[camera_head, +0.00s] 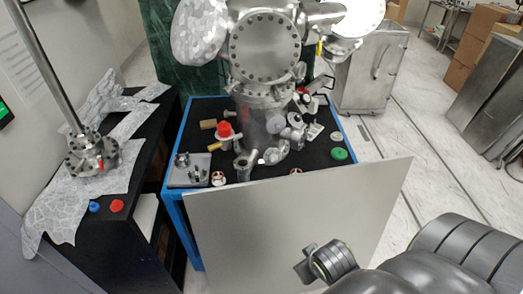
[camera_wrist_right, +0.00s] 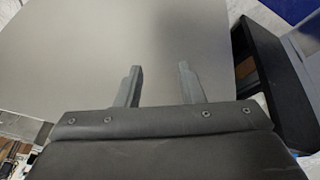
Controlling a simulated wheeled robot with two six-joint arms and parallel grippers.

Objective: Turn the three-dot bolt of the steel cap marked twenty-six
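No marking twenty-six and no three-dot bolt can be read at this size. A steel vacuum chamber in the head view carries a round bolted flange cap (camera_head: 264,46) at its front and a foil-wrapped round port (camera_head: 200,30) at its left. Another round steel flange (camera_head: 92,155) with bolts and a tall rod lies on foil at the left. My right gripper (camera_wrist_right: 160,68) is open and empty in the right wrist view, its two fingers apart in front of a plain grey panel (camera_wrist_right: 90,45). My left gripper is out of view.
The grey panel (camera_head: 290,220) stands before the blue-framed table (camera_head: 175,150), whose black top holds several loose fittings, a red knob (camera_head: 224,129) and a green disc (camera_head: 339,154). A black side bench (camera_head: 135,215) is at left.

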